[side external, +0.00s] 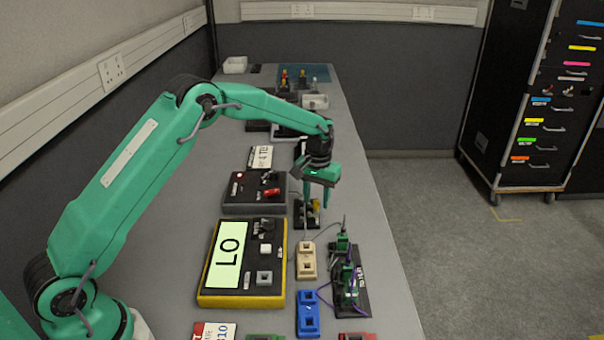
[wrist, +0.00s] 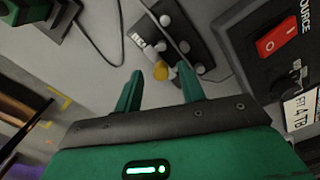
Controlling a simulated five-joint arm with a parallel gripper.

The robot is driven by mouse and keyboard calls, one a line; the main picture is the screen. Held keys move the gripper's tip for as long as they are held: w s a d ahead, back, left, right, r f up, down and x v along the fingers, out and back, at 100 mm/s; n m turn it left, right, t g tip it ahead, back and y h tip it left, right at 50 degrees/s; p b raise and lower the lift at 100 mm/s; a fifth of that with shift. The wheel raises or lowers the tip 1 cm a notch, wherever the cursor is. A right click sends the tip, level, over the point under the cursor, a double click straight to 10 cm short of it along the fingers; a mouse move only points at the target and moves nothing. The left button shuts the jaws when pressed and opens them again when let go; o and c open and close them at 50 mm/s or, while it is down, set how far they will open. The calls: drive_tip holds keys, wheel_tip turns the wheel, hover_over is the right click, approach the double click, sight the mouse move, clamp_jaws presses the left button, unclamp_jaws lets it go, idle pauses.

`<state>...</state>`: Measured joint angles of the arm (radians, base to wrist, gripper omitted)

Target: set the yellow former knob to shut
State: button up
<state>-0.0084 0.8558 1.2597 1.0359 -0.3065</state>
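A small yellow knob (wrist: 187,71) shows in the wrist view on a dark strip-shaped base (wrist: 181,32) that also carries several grey round parts. In the side view the base (side external: 301,219) stands on the bench below my gripper, with a bit of yellow (side external: 316,204) showing near the fingers.
A dark box with a red rocker switch (wrist: 277,40) is close on the right in the wrist view. In the side view a yellow-edged box reading LO (side external: 229,254), a beige block (side external: 306,261), a blue block (side external: 308,313) and a black cable rack (side external: 361,286) stand nearer.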

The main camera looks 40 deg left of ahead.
drive_tip(key=shift+f, duration=0.4)
clamp_jaws()
drive_tip(key=shift+s+a, duration=0.65)
drive_tip(key=shift+s, duration=0.05)
unclamp_jaws()
drive_tip(key=shift+r, duration=0.15)
